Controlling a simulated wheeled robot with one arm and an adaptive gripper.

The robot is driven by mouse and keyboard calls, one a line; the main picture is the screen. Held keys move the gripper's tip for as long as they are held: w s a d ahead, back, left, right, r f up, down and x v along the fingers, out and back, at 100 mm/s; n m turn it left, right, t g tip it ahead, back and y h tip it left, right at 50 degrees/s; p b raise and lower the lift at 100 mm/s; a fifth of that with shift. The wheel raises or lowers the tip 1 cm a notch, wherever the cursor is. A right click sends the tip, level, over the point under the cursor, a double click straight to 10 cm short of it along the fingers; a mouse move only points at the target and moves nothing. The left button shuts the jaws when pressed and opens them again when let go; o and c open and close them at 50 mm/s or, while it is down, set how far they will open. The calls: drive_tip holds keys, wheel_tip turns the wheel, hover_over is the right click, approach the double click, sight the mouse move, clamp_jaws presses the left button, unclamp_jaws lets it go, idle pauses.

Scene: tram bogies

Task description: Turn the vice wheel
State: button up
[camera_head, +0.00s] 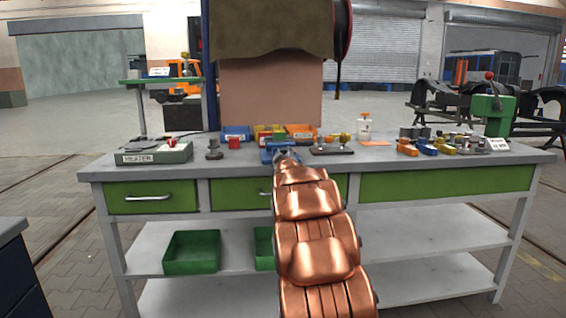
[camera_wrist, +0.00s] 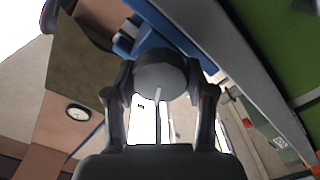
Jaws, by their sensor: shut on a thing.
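The blue vice (camera_head: 278,147) stands at the front edge of the workbench (camera_head: 395,160) in the head view. My copper-coloured arm reaches up to it, and my gripper (camera_head: 287,161) is at the vice's front. In the wrist view the blue vice body (camera_wrist: 165,42) lies beyond my gripper (camera_wrist: 160,95). The grey round vice wheel (camera_wrist: 158,78) sits between the two dark fingers, which are shut on it. A thin pale bar runs from the wheel down toward the palm. In the head view my arm and gripper hide the wheel.
A heater (camera_head: 155,152) stands left on the bench. Orange and blue bins (camera_head: 300,131) are behind the vice. A green press (camera_head: 493,112) stands at the right end. Green drawers (camera_head: 150,197) are below the top.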

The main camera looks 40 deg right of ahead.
drive_tip(key=n+b, duration=0.1)
drive_tip(key=n, duration=0.1)
drive_tip(key=n+b, duration=0.1)
drive_tip(key=n, duration=0.1)
drive_tip(key=shift+f+n, duration=0.2)
drive_tip(key=shift+n, duration=0.1)
drive_tip(key=n+b, duration=0.2)
drive_tip(key=n, duration=0.2)
drive_tip(key=shift+r+n, duration=0.1)
drive_tip(key=shift+n, duration=0.2)
drive_tip(key=n+b, duration=0.1)
drive_tip(key=n, duration=0.3)
drive_tip(key=shift+n+b, duration=0.3)
drive_tip(key=n+b, duration=0.1)
drive_tip(key=n, duration=0.8)
drive_tip(key=shift+b, duration=0.4)
drive_tip(key=n, duration=0.4)
drive_tip(key=shift+n+b, duration=0.3)
drive_tip(key=shift+b, duration=0.05)
drive_tip(key=n, duration=0.4)
drive_tip(key=shift+n+b, duration=0.35)
drive_tip(key=shift+n, duration=1.75)
